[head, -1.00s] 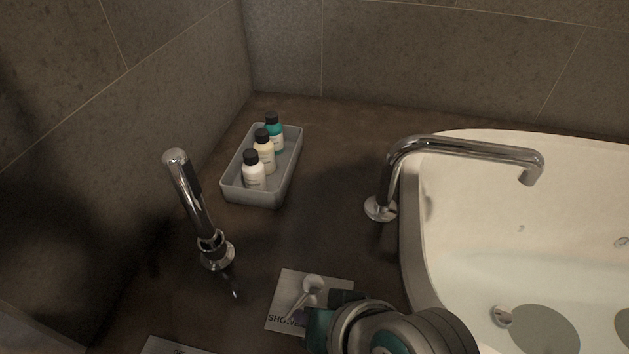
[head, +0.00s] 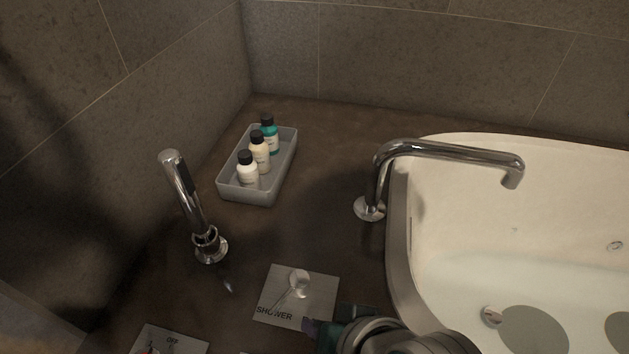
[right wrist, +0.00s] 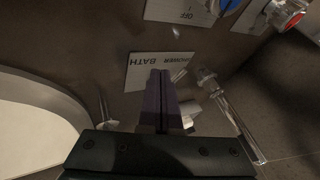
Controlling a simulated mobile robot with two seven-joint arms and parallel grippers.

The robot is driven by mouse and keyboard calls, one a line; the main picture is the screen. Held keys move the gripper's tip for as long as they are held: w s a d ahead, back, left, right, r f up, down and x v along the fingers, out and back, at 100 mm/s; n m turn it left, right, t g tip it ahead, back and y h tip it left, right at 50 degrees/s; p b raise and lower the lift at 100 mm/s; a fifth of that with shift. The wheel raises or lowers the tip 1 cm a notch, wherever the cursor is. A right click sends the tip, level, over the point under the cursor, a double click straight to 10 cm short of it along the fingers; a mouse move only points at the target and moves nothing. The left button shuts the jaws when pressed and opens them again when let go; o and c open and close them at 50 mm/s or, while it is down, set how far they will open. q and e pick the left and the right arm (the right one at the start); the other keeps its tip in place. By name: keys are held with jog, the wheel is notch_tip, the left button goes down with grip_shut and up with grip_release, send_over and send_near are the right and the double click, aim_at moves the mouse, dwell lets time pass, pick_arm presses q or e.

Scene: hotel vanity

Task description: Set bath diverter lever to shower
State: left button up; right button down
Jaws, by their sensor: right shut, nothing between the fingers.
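The bath diverter is a pale square plate (head: 325,288) on the dark deck, with a chrome lever (head: 298,281) rising from it. The lever's thin arm slants down-left in the head view, toward the printed word SHOWER. My right gripper (head: 309,328) is low at the plate's near edge, and my arm covers the plate's lower right corner. In the right wrist view, the gripper's purple fingers (right wrist: 159,88) are together and empty, in front of the plate (right wrist: 140,76) with the words BATH and SHOWER upside down. Whether they touch the lever is unclear. My left gripper is out of view.
A hand shower (head: 188,200) stands left, and a bath spout (head: 440,150) arches over the white tub (head: 410,265). A grey tray (head: 232,192) of bottles is behind. Another plate marked OFF (head: 185,343) is at lower left; the wrist view shows blue (right wrist: 229,5) and red (right wrist: 291,17) handles.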

pick_arm(q)
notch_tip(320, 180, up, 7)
jog(key=p, duration=0.5)
pick_arm(e)
jog(key=s+d+r, duration=0.1)
jog(key=s+r, duration=0.4)
jog(key=r, duration=0.3)
jog(key=shift+d, duration=0.1)
